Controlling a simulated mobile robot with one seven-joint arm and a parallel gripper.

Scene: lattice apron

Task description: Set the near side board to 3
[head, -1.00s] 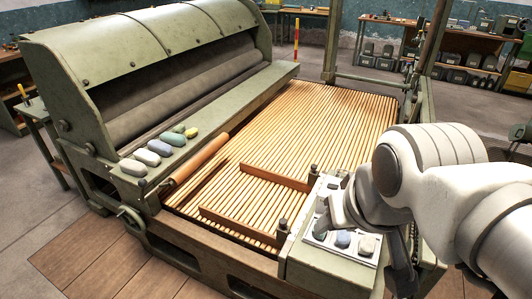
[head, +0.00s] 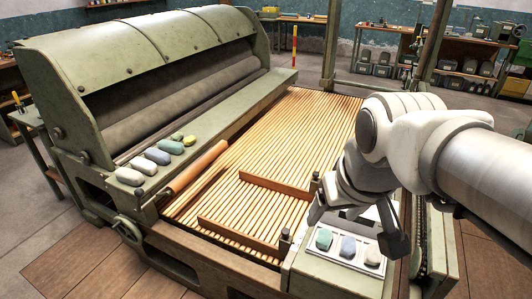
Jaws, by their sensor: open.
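Two brown wooden boards lie on the slatted bed (head: 300,130) of the green machine. The nearer board (head: 238,236) runs along the front end of the bed, and its right end is by a dark post (head: 285,236). The farther board (head: 274,183) lies parallel behind it, by a second dark post (head: 314,182). My gripper (head: 357,222) is open and points down over the bed's right-hand ledge, to the right of both boards. Nothing shows between its fingers, and it appears apart from both boards. No number scale is readable.
A wooden roller (head: 197,166) lies left of the bed.

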